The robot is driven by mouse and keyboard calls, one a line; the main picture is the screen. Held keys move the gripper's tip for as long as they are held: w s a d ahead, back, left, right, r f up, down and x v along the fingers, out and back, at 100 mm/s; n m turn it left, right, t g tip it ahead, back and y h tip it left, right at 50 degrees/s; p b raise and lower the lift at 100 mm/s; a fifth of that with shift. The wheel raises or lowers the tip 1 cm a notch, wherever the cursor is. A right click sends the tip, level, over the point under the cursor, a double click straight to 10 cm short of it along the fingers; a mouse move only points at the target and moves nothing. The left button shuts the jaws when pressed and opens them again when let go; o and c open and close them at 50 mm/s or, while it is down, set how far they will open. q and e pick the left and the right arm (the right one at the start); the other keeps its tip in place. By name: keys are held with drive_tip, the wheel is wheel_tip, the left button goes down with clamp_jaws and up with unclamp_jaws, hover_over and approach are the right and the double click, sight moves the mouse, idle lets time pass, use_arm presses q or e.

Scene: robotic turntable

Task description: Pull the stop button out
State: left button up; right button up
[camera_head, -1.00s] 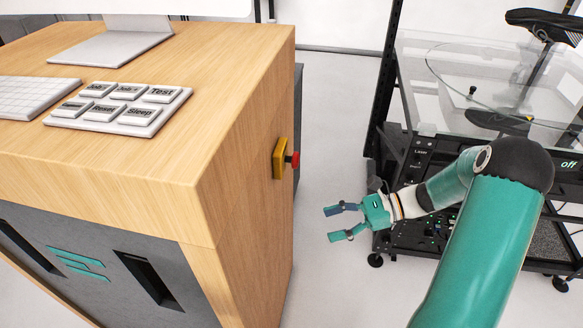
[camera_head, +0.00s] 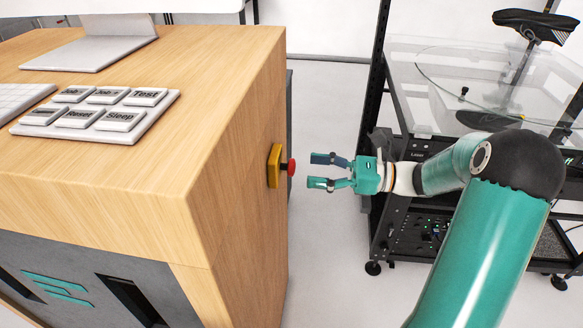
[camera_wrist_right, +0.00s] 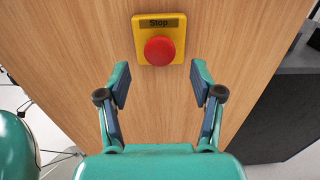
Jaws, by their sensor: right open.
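The stop button (camera_head: 291,167) is a red knob on a yellow plate (camera_head: 274,166) fixed to the wooden side of the desk. In the right wrist view, the red knob (camera_wrist_right: 159,50) is ahead of my fingers, under a label reading "Stop" on the yellow plate (camera_wrist_right: 143,28). My right gripper (camera_head: 318,171) is open and empty, just right of the button, with its fingers pointing at it and a gap between. In the wrist view, the open fingers (camera_wrist_right: 159,84) stand to either side, below the knob in the picture. My left gripper is not in view.
The wooden desk (camera_head: 150,200) carries a pad of labelled keys (camera_head: 97,107), a keyboard (camera_head: 18,100) and a monitor stand (camera_head: 95,52). A black-framed cart with a glass top (camera_head: 440,75) stands behind my right arm. Clear floor (camera_head: 330,110) lies between desk and cart.

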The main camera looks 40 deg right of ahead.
sight(292, 168)
drive_tip(key=x, duration=0.6)
drive_tip(key=shift+c, duration=0.2)
drive_tip(key=shift+s, duration=0.1)
clamp_jaws()
